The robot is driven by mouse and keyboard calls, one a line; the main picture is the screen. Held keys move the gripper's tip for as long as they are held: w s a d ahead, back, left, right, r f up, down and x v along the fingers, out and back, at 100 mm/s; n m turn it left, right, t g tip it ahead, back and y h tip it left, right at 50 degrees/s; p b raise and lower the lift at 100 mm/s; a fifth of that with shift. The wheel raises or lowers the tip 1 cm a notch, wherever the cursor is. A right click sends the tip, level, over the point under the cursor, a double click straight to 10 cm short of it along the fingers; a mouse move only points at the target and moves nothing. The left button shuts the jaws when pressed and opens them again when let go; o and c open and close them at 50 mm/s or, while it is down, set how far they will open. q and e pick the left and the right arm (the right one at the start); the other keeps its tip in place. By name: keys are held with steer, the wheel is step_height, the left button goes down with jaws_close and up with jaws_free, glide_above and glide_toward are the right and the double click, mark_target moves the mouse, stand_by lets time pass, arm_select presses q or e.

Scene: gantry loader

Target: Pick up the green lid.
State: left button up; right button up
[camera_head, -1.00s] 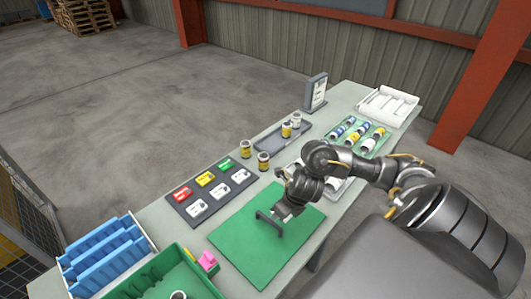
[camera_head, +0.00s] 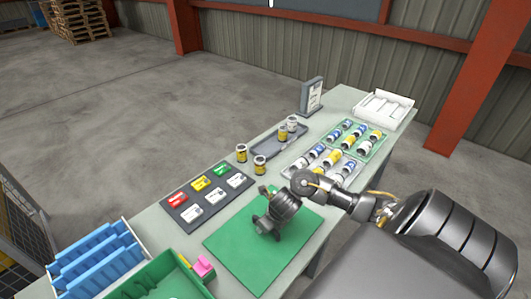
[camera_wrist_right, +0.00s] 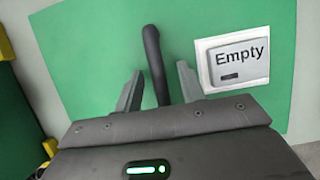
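The green lid (camera_head: 244,262) lies as a flat green panel on the near part of the table. In the right wrist view the lid (camera_wrist_right: 95,50) carries a dark arched handle (camera_wrist_right: 155,62) and a white label reading "Empty" (camera_wrist_right: 236,58). My right gripper (camera_head: 268,230) is low over the lid and hides the handle in the head view. In the right wrist view the right gripper (camera_wrist_right: 158,80) is open, with one finger on each side of the handle and gaps between. My left gripper is not in view.
A green bin (camera_head: 150,284) with a pink item (camera_head: 203,267) stands left of the lid, beside a blue rack (camera_head: 98,260). A dark label board (camera_head: 206,195), jars (camera_head: 260,165) and trays of jars (camera_head: 322,160) lie beyond it.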

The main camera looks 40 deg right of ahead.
steer(key=shift+f, duration=0.15)
jaws_close()
steer(key=shift+w, duration=0.1)
